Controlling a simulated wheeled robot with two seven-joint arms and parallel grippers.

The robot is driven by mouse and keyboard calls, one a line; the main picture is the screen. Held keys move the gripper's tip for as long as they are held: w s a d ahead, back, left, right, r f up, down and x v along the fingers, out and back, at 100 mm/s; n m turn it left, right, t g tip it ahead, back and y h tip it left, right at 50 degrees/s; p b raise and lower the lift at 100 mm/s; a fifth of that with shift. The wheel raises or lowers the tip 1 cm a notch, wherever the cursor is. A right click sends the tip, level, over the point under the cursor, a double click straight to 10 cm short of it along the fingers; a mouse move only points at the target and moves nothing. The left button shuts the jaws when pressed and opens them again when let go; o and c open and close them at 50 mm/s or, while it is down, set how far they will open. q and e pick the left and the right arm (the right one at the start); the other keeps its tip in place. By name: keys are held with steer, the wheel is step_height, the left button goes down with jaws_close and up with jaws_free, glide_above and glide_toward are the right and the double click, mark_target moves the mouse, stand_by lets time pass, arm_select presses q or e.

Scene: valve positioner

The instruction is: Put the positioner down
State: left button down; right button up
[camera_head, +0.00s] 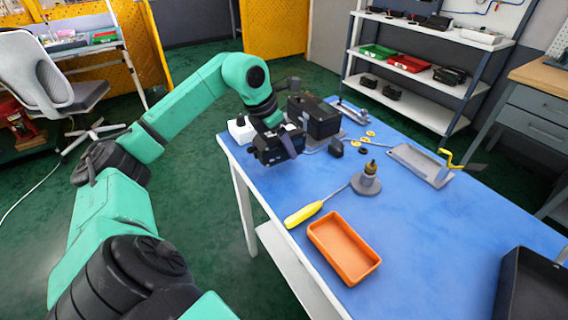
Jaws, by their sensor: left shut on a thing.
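My left gripper (288,144) hangs over the far left part of the blue table (440,240), its hand pointing down. It is shut on the positioner (267,155), a dark boxy unit near the table's left edge. The hand covers part of the unit, and both are dark, so their outlines are hard to separate. I cannot tell whether its underside touches the table. My right gripper is not in view.
A black box (316,118) stands right behind the hand. A white box (241,129) is to its left. A round metal fitting (367,181), a yellow-handled screwdriver (305,214), an orange tray (344,248) and a grey tray (420,165) lie nearer or rightward.

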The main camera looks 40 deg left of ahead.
mark_target(270, 136)
arm_select(q)
step_height(270, 136, down, 4)
steer(key=shift+s+r+b, duration=0.1)
steer(key=shift+s+b, duration=0.05)
steer(key=shift+b, duration=0.3)
steer(key=shift+f, duration=0.25)
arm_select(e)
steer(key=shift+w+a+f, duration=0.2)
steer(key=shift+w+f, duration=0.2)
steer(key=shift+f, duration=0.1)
arm_select(q)
jaws_free()
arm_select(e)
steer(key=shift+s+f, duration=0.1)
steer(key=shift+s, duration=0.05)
arm_select(q)
steer(key=b+v, duration=0.1)
steer(key=v, duration=1.1)
steer(key=shift+r, duration=0.1)
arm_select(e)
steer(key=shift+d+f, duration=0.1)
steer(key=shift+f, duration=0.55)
